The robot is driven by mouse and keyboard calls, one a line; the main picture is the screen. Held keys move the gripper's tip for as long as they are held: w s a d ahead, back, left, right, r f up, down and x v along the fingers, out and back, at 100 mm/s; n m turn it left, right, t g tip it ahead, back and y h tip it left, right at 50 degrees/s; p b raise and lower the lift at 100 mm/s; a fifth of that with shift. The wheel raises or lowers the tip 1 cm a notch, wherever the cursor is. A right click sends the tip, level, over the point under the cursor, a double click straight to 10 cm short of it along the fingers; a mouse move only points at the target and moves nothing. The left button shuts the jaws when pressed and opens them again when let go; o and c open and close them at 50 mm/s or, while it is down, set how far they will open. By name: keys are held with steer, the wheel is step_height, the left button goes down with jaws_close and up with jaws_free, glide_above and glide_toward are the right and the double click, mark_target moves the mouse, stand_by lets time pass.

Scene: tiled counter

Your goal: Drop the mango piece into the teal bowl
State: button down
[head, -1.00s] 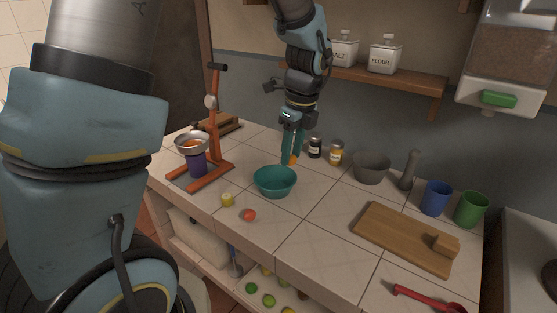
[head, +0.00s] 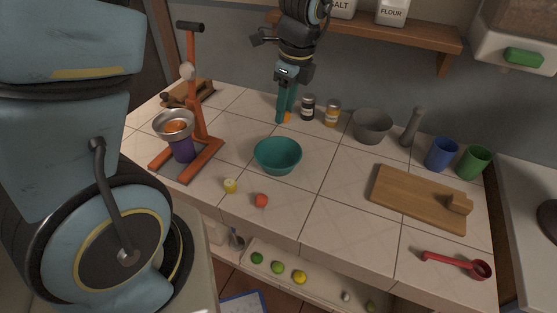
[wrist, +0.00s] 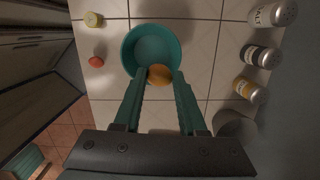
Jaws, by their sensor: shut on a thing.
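The mango piece is the orange lump (wrist: 160,75) between my fingertips in the wrist view; a bit of it shows in the head view (head: 287,117). My gripper (head: 283,119) points down and is shut on it. The teal bowl (head: 278,156) stands upright on the tiled counter, in front of my gripper in the head view. In the wrist view the bowl's rim (wrist: 125,50) lies past the fingertips, and the mango piece overlaps its near edge. The visible inside of the bowl looks empty. How high the piece is above the counter is hard to tell.
An orange press (head: 196,90) with a metal cup stands left of the bowl. A yellow piece (head: 230,185) and a red piece (head: 261,201) lie in front.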

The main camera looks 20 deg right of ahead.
steer(key=shift+f+b, duration=1.5)
steer(key=shift+f, duration=0.5)
steer(key=shift+c, duration=2)
jaws_free()
steer(key=shift+r, duration=0.15)
step_height(320, 180, up, 10)
steer(key=s+d+b, duration=0.1)
steer(key=shift+r+b, duration=0.25)
steer(key=shift+b, duration=0.15)
steer(key=shift+s, duration=0.1)
